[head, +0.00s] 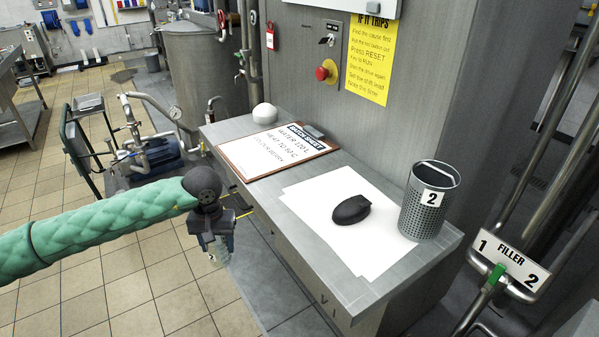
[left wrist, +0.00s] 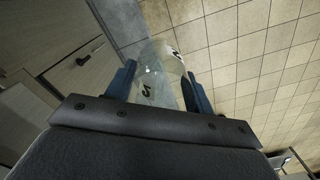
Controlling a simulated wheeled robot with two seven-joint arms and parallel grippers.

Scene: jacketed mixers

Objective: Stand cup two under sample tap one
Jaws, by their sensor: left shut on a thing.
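My left gripper (head: 214,238) hangs over the tiled floor, just left of the grey desk. It is shut on a clear cup (head: 221,252), whose lower part shows beneath the jaws. In the left wrist view the clear cup (left wrist: 158,72) sits between the blue fingers of the gripper (left wrist: 160,88). Dark marks show on its wall; one looks like a 2 turned on its side, but I cannot read it surely. I cannot make out sample tap one in either view. My right gripper is not in view.
The grey desk (head: 262,222) holds a clipboard (head: 272,150), white paper (head: 375,250), a black mouse (head: 351,210) and a perforated metal holder (head: 425,215) labelled 2. A FILLER sign (head: 508,262) marked 1 and 2 stands right. A pump (head: 150,155) stands behind my arm.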

